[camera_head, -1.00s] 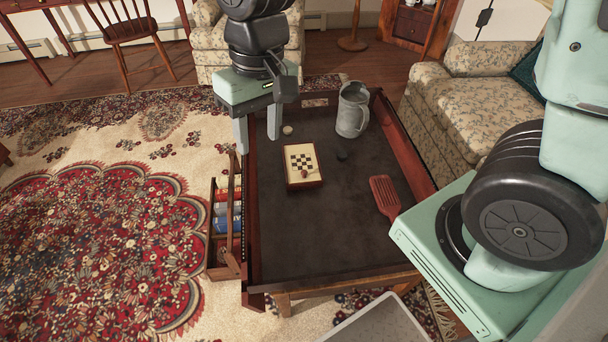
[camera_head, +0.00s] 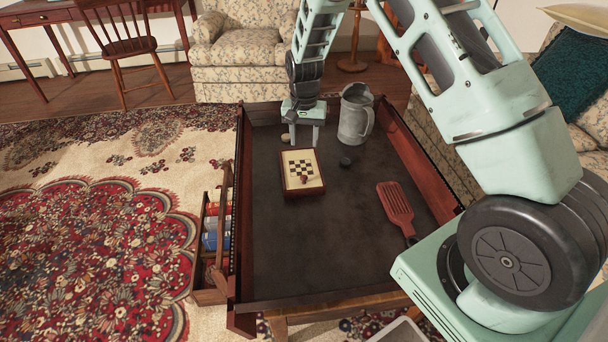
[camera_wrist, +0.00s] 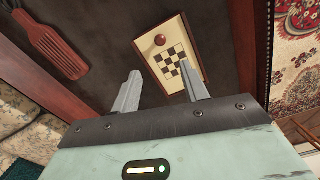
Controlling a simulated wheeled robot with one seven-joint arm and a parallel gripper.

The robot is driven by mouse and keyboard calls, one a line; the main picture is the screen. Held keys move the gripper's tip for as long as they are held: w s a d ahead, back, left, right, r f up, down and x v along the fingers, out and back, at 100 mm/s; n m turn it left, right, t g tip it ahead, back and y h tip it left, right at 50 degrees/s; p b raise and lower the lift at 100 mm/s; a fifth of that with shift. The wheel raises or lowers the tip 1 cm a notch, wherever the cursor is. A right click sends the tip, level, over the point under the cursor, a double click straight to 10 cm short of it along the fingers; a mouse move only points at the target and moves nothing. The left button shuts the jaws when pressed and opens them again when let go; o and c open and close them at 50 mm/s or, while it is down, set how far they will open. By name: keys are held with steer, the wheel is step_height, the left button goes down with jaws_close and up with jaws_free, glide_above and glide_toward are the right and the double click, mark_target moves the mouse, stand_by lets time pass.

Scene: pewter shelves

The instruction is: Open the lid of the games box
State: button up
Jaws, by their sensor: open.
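The games box (camera_head: 303,172) is a small flat box with a cream lid, a dark checkered board on it and a reddish-brown knob near one edge. It lies on the dark table top, and its lid looks closed. In the wrist view the games box (camera_wrist: 169,50) is just beyond the fingers, with its knob on the far side. My gripper (camera_head: 304,138) is behind the box in the head view, its fingers pointing down. In the wrist view my gripper (camera_wrist: 162,92) is open, with nothing between the fingers.
A grey metal pitcher (camera_head: 355,114) stands behind and right of the box. A small dark round thing (camera_head: 345,162) lies right of the box. A red slotted spatula (camera_head: 395,206) lies farther right. Raised wooden sides (camera_head: 412,160) edge the table. The table's front is clear.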

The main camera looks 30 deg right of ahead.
mark_target(304, 176)
step_height(304, 176, down, 13)
steer(key=shift+f+b, duration=0.1)
steer(key=shift+b, duration=1.05)
jaws_close()
